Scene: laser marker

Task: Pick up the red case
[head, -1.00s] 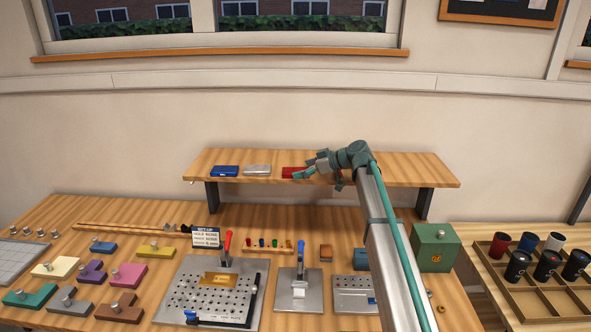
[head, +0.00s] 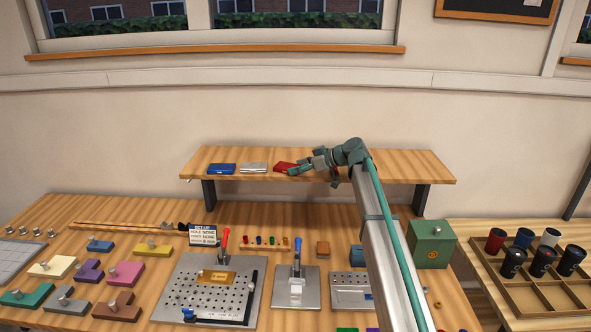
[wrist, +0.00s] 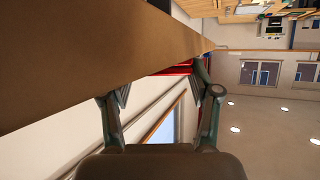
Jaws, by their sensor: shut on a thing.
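The red case (head: 284,167) is at the raised wooden shelf, to the right of the silver case, and looks slightly tilted. My gripper (head: 296,169) reaches it from the right and is shut on it. The gripper hides part of the case's right side. In the wrist view the red case (wrist: 178,69) shows as a thin red strip beyond the shelf edge, by the right finger of my gripper (wrist: 157,92). I cannot tell whether the case is clear of the shelf.
A silver case (head: 254,167) and a blue case (head: 221,169) lie on the shelf (head: 400,168) to the left. The shelf's right part is bare. Below, the workbench holds fixtures, coloured blocks and a green box (head: 432,244). A divided tray (head: 515,289) with cups stands right.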

